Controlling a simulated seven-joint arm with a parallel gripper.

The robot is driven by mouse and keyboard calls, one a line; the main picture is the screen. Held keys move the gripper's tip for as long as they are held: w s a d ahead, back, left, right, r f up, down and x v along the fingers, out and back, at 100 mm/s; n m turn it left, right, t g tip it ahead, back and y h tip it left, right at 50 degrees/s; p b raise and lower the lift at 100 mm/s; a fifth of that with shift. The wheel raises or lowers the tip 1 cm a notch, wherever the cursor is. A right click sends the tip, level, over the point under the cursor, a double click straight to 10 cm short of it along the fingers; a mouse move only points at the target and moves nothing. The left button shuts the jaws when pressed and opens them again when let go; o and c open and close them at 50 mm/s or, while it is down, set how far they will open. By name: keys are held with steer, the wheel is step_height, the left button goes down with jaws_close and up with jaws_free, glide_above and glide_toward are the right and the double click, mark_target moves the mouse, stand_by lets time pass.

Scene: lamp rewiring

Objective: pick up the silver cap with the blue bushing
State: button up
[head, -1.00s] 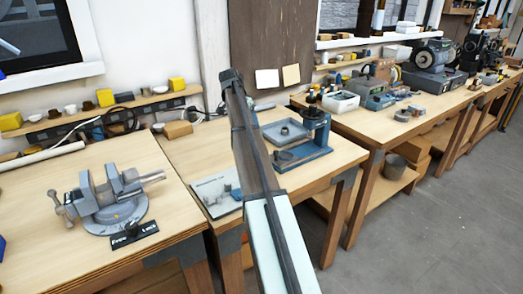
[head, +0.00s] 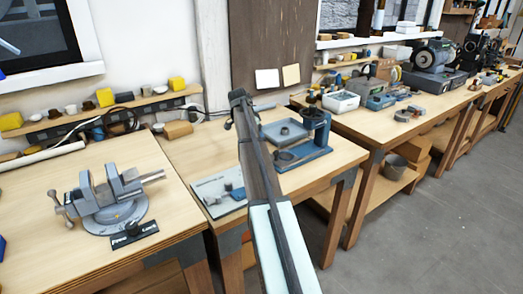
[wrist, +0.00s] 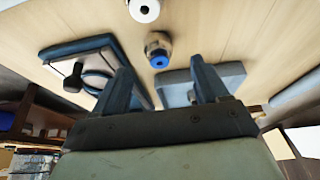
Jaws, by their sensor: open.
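In the wrist view the silver cap (wrist: 157,41) sits on the wooden table top, with the blue bushing (wrist: 159,62) showing at its near end. My gripper (wrist: 160,66) has its two dark fingers spread apart, with nothing between them. The cap appears just beyond the fingertips, in line with the gap; I cannot tell its exact distance. In the head view my arm crosses the middle bench, and I cannot make out the cap or the fingertips there.
In the wrist view a white ring-shaped part (wrist: 144,9) lies beyond the cap. In the head view a blue press-like stand (head: 318,130) is right of my arm and a vise (head: 112,200) left.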

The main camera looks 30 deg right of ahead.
steer(key=shift+x, duration=2.95)
steer(key=shift+s, duration=0.1)
steer(key=shift+c, duration=0.4)
steer(key=c, duration=1.1)
steer(key=shift+c, duration=0.2)
